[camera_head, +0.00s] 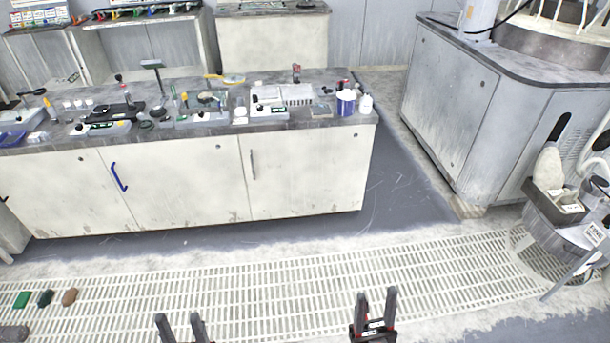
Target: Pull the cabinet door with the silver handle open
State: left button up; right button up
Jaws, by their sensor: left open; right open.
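The silver handle (253,164) is a slim vertical bar on the left edge of a white cabinet door (310,175), the rightmost door of the long bench. This door looks shut, flush with its neighbours. My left gripper (180,322) is open and empty at the bottom of the view, left of centre. My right gripper (376,300) is open and empty at the bottom, right of centre. Both grippers are well apart from the handle, on the near side of the floor grating.
The bench top (335,116) is crowded with tools, bottles and a blue-white tub (346,102). Another door has a blue handle (119,177). A grey machine cabinet (447,110) stands right. A floor grating (270,290) lies before the bench; a stool-like stand (560,235) is at right.

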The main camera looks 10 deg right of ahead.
aim_at(294, 173)
jog(key=i+u, duration=0.2)
jog(key=i, duration=0.5)
jog(key=i+u, duration=0.15)
jog(key=i, duration=0.55)
jog(key=i+l+u, duration=0.2)
jog(key=i, duration=0.55)
